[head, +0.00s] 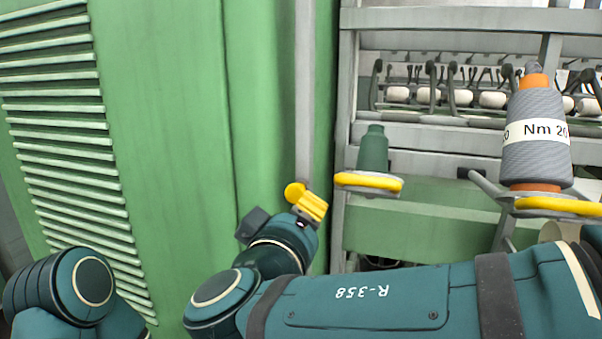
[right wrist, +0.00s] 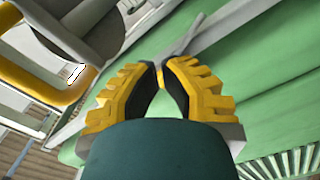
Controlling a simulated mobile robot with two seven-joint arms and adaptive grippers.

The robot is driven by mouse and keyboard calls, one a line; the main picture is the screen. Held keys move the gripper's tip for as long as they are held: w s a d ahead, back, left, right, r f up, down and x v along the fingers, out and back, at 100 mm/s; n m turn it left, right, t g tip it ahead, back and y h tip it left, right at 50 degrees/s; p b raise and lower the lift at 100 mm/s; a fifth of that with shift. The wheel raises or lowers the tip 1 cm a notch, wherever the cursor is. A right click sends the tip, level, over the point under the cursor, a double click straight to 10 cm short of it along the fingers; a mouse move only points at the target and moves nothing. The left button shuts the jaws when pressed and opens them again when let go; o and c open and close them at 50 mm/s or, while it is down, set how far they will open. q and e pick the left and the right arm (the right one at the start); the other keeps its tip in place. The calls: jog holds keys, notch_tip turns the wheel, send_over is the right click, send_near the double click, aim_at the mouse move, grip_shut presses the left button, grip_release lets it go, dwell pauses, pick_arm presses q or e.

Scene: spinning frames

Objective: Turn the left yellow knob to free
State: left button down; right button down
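Two yellow rounded parts that may be the knobs show in the head view: the left one (head: 368,181) under a green bobbin (head: 373,150), and the right one (head: 558,206) under a grey yarn cone (head: 538,137). I cannot tell their turn positions. My right gripper (head: 306,200) is left of the left yellow part and apart from it, in front of the green panel. In the right wrist view its ribbed yellow fingers (right wrist: 160,72) come together at the tips; a small yellow sliver shows between them, and I cannot tell what it is. My left gripper is out of view.
A green machine housing (head: 170,110) with a slatted vent (head: 65,140) fills the left. A grey vertical post (head: 304,90) stands behind my right gripper. Grey rails (head: 460,19) with several white rollers (head: 492,100) are at the back right. A yellow ring (right wrist: 45,88) shows at left in the right wrist view.

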jog(key=b+x, duration=0.2)
jog(key=x, duration=0.1)
jog(key=shift+b, duration=0.35)
jog(key=shift+b, duration=0.3)
dwell(0.5)
jog(key=shift+a+b, duration=0.1)
jog(key=shift+b, duration=0.5)
jog(key=shift+f+b, duration=0.25)
jog(key=shift+b, duration=0.8)
